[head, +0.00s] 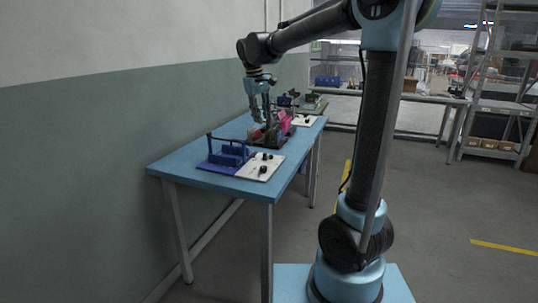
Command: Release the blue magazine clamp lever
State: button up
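A blue fixture (222,163), likely the blue magazine clamp, stands at the near end of the blue table (188,168). A dark bar, which may be its lever, rises above the blue body; its exact position is too small to tell. My gripper (260,117) points down over the middle of the table, beyond the blue fixture and to its right in the picture. Its fingers look spread with a gap between them, and I see nothing held. A dark and pink fixture (283,125) is just below and beside it; I cannot tell whether they touch.
A white plate (248,172) with small black parts lies beside the blue fixture. Another white plate (304,121) and a greenish fixture (312,106) are at the far end. A wall runs along the table's left side. Open floor (450,210) lies to the right.

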jog(key=f, duration=0.5)
jog(key=w+d+f, duration=0.1)
jog(key=f, duration=0.5)
jog(key=w+d+f, duration=0.1)
jog(key=f, duration=0.5)
jog(key=shift+d, duration=0.25)
grip_shut()
